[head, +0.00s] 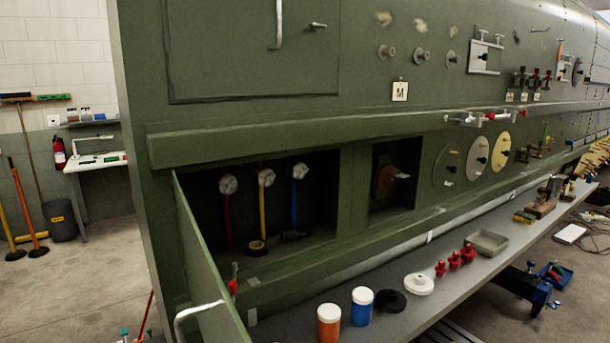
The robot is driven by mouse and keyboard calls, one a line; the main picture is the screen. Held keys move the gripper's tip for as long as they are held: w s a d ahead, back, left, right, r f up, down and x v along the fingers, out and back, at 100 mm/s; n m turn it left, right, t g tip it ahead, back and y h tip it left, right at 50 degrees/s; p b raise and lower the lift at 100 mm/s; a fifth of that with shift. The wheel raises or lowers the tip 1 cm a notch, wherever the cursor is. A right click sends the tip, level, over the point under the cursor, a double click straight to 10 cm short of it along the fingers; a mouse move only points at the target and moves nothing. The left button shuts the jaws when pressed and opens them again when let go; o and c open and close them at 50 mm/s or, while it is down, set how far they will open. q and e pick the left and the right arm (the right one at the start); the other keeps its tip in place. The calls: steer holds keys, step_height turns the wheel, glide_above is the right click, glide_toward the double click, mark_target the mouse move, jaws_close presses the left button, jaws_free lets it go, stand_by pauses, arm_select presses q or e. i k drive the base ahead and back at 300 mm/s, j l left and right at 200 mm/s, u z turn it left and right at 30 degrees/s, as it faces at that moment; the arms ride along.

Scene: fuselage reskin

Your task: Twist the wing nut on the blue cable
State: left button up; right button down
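The blue cable (294,208) hangs down inside the left recess of the green fuselage panel. A round pale metal fitting (300,171) sits at its top; it is too small to tell the wing nut's shape or angle. A yellow cable (263,212) and a red cable (227,220) hang to its left, each under a similar round fitting, the yellow one's (266,177) and the red one's (228,184). Neither of my grippers is in view, and nothing touches the blue cable's fitting.
An open green hatch door (205,265) hangs at the recess's left. A tape roll (256,247) lies on the recess floor. The grey bench (390,325) below holds an orange jar (329,322), a blue jar (362,306) and red parts (455,259). Floor at left is mostly clear.

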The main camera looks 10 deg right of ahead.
mark_target(300, 170)
steer(key=u, duration=0.25)
steer(key=i+l+u, duration=0.1)
steer(key=l+u, duration=0.9)
